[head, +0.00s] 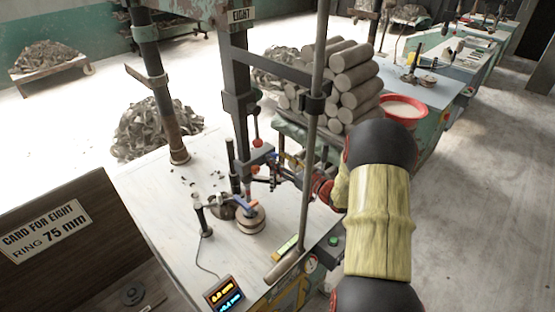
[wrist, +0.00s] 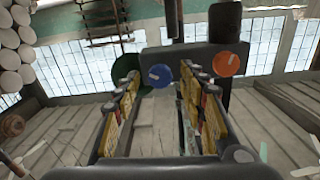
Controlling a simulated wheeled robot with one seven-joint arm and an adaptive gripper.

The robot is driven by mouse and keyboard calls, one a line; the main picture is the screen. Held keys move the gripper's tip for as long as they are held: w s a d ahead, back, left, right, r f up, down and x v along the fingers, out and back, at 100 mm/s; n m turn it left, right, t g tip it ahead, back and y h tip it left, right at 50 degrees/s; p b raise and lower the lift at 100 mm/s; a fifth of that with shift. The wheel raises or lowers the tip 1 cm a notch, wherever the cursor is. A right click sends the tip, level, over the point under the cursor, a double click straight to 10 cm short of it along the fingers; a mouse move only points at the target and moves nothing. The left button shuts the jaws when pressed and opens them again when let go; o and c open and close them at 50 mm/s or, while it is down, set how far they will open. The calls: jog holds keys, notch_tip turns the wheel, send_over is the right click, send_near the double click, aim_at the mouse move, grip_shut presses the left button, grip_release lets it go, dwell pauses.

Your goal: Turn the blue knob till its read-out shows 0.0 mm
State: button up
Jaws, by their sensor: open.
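The blue knob (wrist: 160,75) with a pale pointer mark shows in the wrist view, ahead of my gripper (wrist: 163,88) and between its two fingers as seen. The fingers are open, with nothing held between them. I cannot tell whether either touches the knob. In the head view my gripper (head: 277,172) reaches left to the post above the bench; the blue knob is hard to pick out there. The read-out (head: 225,294) is a small dark box at the bench front with an orange line above a blue line; the digits are too small to read surely.
An orange knob (wrist: 226,63) sits right of the blue one, close to my right finger. A round clay piece (head: 251,220) stands on the bench (head: 180,215). A steel post (head: 312,130) rises beside my gripper. Stacked clay logs (head: 352,75) and a red-rimmed bucket (head: 405,108) are behind.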

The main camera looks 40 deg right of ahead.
jog(key=shift+w+a, duration=0.1)
jog(key=shift+w, duration=0.35)
grip_shut()
dwell(0.3)
